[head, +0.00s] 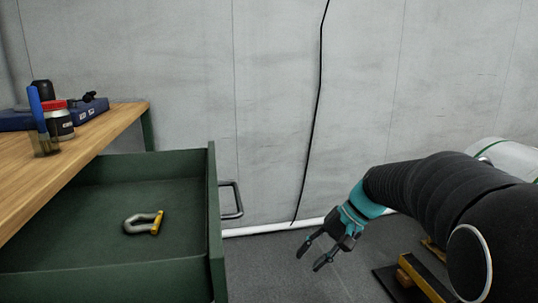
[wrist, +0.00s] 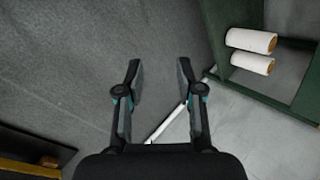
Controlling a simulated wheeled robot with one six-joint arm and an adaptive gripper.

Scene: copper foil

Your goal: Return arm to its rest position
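My gripper (head: 312,256) hangs at the end of my black-sleeved arm, to the right of the open green drawer (head: 217,230) in the head view. Its two fingers are spread apart with nothing between them, above the grey floor. The wrist view shows my gripper (wrist: 158,72) open and empty too. The drawer's metal handle (head: 232,200) is to the left of my gripper and apart from it. A metal shackle with a yellow pin (head: 145,222) lies inside the drawer.
A wooden workbench (head: 110,125) at the left holds a red-lidded jar (head: 58,120), a cup with a blue item (head: 44,143) and a blue case (head: 90,108). A black cable (head: 316,110) hangs on the wall. White rolls (wrist: 250,40) sit on a green shelf. A yellow-black object (head: 425,277) stands at lower right.

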